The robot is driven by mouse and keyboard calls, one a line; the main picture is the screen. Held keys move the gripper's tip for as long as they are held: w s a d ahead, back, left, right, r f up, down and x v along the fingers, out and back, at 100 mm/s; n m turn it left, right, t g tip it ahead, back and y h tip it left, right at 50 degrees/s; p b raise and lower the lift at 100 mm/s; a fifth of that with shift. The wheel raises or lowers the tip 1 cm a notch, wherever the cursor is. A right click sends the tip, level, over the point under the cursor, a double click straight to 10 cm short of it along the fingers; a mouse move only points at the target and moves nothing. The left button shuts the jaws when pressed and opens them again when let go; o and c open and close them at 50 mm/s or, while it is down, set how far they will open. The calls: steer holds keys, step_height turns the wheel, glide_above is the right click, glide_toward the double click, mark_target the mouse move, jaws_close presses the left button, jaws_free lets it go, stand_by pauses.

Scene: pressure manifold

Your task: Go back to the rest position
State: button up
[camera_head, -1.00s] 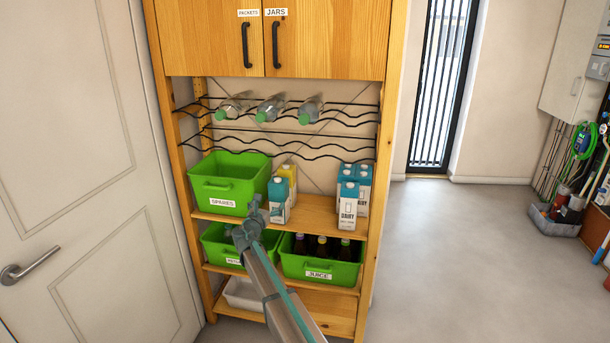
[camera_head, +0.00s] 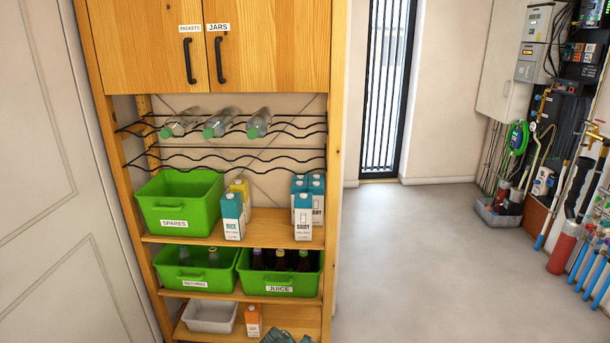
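My gripper (camera_head: 284,337) shows only in part at the bottom edge of the picture, in front of the lowest shelf. Its fingertips are not clear enough to tell open from shut, and I see nothing held in it. The wooden shelf unit (camera_head: 337,180) stands in front of me, with its two upper doors closed.
Green bins (camera_head: 180,200) and cartons (camera_head: 303,217) stand on the shelves. Bottles (camera_head: 222,124) lie on the wire rack. A white door (camera_head: 50,200) is at the left. Open grey floor (camera_head: 410,260) lies to the right, before hoses and pipes (camera_head: 590,200).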

steer(key=s+d+f+m+g+y, duration=0.1)
steer(key=s+d+f+m+g, duration=0.2)
steer(key=s, duration=1.2)
steer(key=s+d+f+m+g+y, duration=0.2)
steer(key=s+d, duration=0.6)
steer(key=s, duration=0.8)
steer(key=s+d+f+m+g+y, duration=0.1)
steer(key=s+d+f+m+g, duration=0.5)
steer(key=s, duration=1)
steer(key=shift+s+d+y, duration=0.15)
steer(key=shift+s+y, duration=0.05)
steer(key=shift+y, duration=0.2)
